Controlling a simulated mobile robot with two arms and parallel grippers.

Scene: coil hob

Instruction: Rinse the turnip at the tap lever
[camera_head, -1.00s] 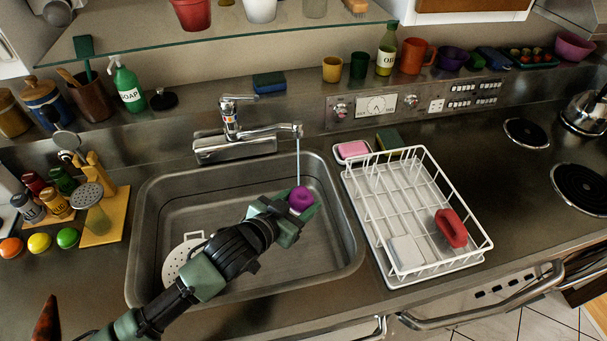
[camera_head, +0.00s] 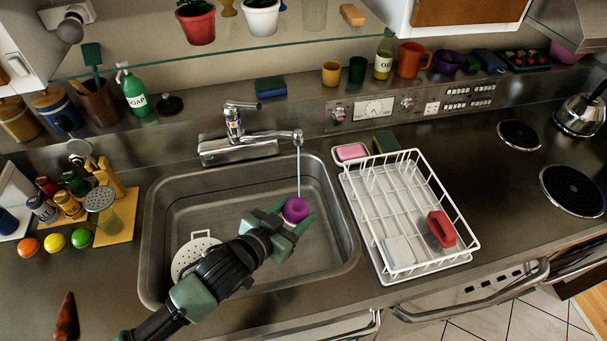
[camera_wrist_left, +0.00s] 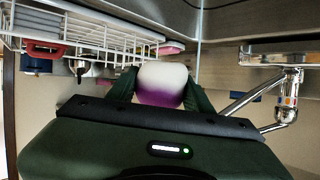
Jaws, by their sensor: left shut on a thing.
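The turnip (camera_head: 295,209) is purple on top in the head view; the left wrist view shows it purple and white (camera_wrist_left: 162,82). My left gripper (camera_head: 291,219) is shut on it, with a green finger on each side, inside the sink (camera_head: 165,225). The tap (camera_head: 237,140) is behind the sink, with its lever (camera_head: 240,105) on top. A thin stream of water (camera_head: 298,172) falls from the spout onto or right beside the turnip. In the wrist view the tap (camera_wrist_left: 287,90) appears at the right. My right gripper is not in view.
A white dish rack (camera_head: 420,180) with a red object (camera_head: 440,229) stands right of the sink. A perforated white disc (camera_head: 190,250) lies in the sink's left part. Spice jars and a wooden board (camera_head: 118,222) are on the left. A glass shelf (camera_head: 220,44) hangs above.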

